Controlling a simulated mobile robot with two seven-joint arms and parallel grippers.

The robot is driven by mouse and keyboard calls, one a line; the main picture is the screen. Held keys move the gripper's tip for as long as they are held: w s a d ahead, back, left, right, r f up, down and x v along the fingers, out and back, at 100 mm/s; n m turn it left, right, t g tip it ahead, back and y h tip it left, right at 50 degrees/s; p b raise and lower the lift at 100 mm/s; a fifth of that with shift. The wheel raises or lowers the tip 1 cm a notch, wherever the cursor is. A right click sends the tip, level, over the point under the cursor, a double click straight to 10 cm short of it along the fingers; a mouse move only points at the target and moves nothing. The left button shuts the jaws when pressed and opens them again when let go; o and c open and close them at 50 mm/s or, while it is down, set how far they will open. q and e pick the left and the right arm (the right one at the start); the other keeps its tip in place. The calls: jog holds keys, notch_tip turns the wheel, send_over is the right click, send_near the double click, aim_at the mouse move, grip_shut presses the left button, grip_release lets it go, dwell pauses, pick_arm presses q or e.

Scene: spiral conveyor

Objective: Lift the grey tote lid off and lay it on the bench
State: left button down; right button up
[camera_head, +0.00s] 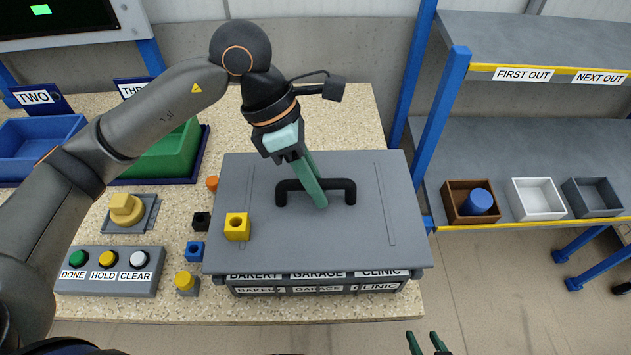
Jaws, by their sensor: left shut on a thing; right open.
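The grey tote lid (300,235) is a flat plate with a black bar handle (287,190) across its middle. It lies over the tote (232,286), whose labelled front edge shows below it; whether the lid touches the tote I cannot tell. My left gripper (315,190) comes down from above and is shut on the black handle, with its green fingers across the bar. A yellow block (237,227) with a hole sits on the lid's left part. My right gripper (428,342) is open and empty at the bottom edge, right of the bench.
The speckled bench (350,115) is bare behind the lid. To the left are small black and blue blocks (194,251), a yellow knob (126,208), a button panel (110,283), a green bin (165,155) and a blue bin (40,140). Right stands a shelf (520,150) with small trays.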

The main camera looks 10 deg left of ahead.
pick_arm(q)
jog(key=shift+r+p, duration=1.1)
jog(key=shift+r, duration=0.95)
jog(key=shift+a, duration=0.1)
